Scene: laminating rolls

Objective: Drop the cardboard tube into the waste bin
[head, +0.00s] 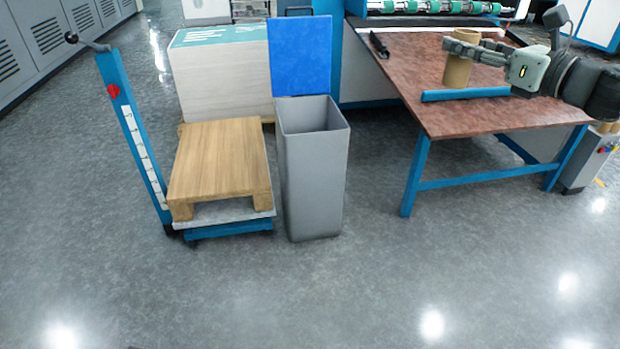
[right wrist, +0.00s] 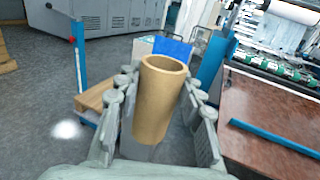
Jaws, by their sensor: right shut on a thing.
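The cardboard tube (head: 457,73) is a short brown hollow cylinder, held upright over the reddish-brown table. My right gripper (head: 470,53) is shut on it. In the right wrist view the tube (right wrist: 158,100) stands between the fingers of the gripper (right wrist: 158,112), its open end showing. The waste bin (head: 315,180) is a tall grey box on the floor, left of the table, with its top open. Its blue lid (head: 300,55) stands raised at the back and also shows behind the tube in the right wrist view (right wrist: 172,50). My left gripper is not in view.
The table (head: 440,105) carries a blue bar (head: 466,94) along its near part and a black tool (head: 379,45) at its left edge. A blue lift cart with a wooden pallet (head: 220,160) stands left of the bin. The front floor is clear.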

